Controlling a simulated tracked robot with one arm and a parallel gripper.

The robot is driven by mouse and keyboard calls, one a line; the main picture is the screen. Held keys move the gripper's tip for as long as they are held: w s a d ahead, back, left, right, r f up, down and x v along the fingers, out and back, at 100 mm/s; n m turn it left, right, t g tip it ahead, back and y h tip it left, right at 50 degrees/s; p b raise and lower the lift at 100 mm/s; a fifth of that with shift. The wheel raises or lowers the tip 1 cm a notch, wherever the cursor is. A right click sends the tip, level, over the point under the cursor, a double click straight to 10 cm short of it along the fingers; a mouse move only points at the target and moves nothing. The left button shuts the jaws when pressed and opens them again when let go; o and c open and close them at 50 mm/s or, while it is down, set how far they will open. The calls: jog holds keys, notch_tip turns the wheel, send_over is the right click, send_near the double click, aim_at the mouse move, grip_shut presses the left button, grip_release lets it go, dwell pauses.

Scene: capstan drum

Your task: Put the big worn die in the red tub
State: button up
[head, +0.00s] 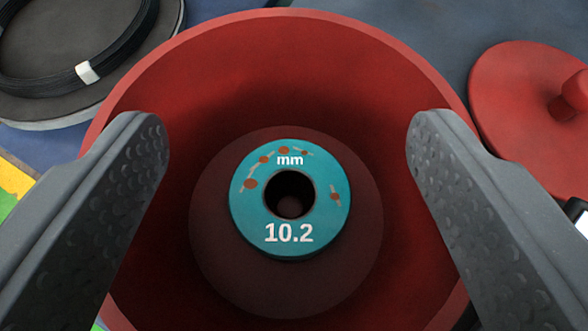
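The big worn die (253,218) is a teal ring with a dark centre hole, brown worn spots and the marking "mm 10.2". In the head view it lies flat, face up, inside the red tub (370,60), near the middle of its darker round floor. My gripper (288,145) is open, with one grey textured finger at each side of the view. The fingers are apart from the die and nothing is between them at their tips. They cover parts of the tub's left and right sides.
A red lid-like disc with a knob (510,95) lies at the right. A black coil of wire (105,60) with a white tie rests on a grey round plate at the upper left. Yellow and green patches show at the left edge. Blue-grey surface is bare at the top right.

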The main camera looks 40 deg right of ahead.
jog(key=shift+r, duration=0.1)
jog(key=shift+r+p, duration=0.3)
jog(key=shift+r, duration=0.1)
jog(key=shift+s+a+r, duration=0.1)
jog(key=shift+r, duration=0.15)
jog(key=b+v, duration=0.1)
jog(key=v, duration=1)
jog(key=shift+s+a, duration=0.2)
jog(key=shift+s, duration=0.05)
jog(key=shift+r, duration=0.15)
